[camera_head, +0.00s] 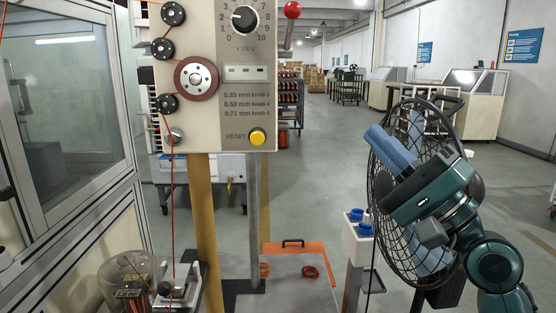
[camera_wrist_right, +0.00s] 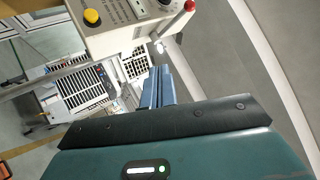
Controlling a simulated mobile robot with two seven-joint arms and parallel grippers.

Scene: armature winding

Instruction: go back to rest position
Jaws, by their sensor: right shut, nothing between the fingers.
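My right gripper (camera_head: 390,148) is at the right of the head view, in front of a black wire fan cage, with its blue fingers together and empty. Its blue fingers also show in the right wrist view (camera_wrist_right: 157,88), close together and pointing toward the control panel. The control panel (camera_head: 245,95) stands at the upper middle of the head view, with a dial, a yellow reset button and a red-knobbed lever; the right gripper is apart from it, to its right. My left gripper is not in view.
The fan (camera_head: 378,200) stands right behind my right arm. A small white stand (camera_head: 357,243) with blue items is left of it. An orange-edged tray (camera_head: 318,249) lies low at the middle. A glass-doored cabinet (camera_head: 65,100) fills the left.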

